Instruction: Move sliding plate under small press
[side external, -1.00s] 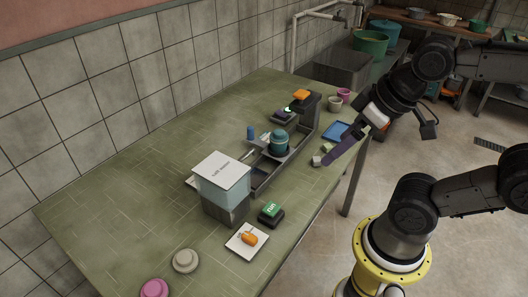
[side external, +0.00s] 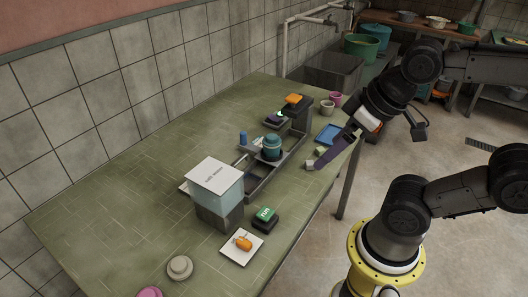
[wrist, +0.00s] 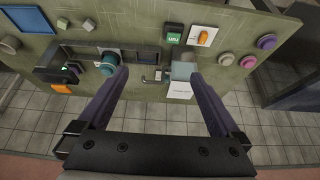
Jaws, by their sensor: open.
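A long grey track (side external: 264,178) runs along the green table and also shows in the wrist view (wrist: 100,50). A teal round pot (side external: 271,146) stands in the track, apparently on the sliding plate, which I cannot make out clearly; the pot shows in the wrist view (wrist: 109,64). A dark upright with an orange top (side external: 293,98), apparently the small press, stands at the track's far end.
A clear box with a white labelled lid (side external: 215,172) stands at the near end. A green button (side external: 264,214), an orange item on a white plate (side external: 243,242), small cubes (side external: 310,165), a blue tray (side external: 328,134) and cups (side external: 327,107) lie around. The table's left side is clear.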

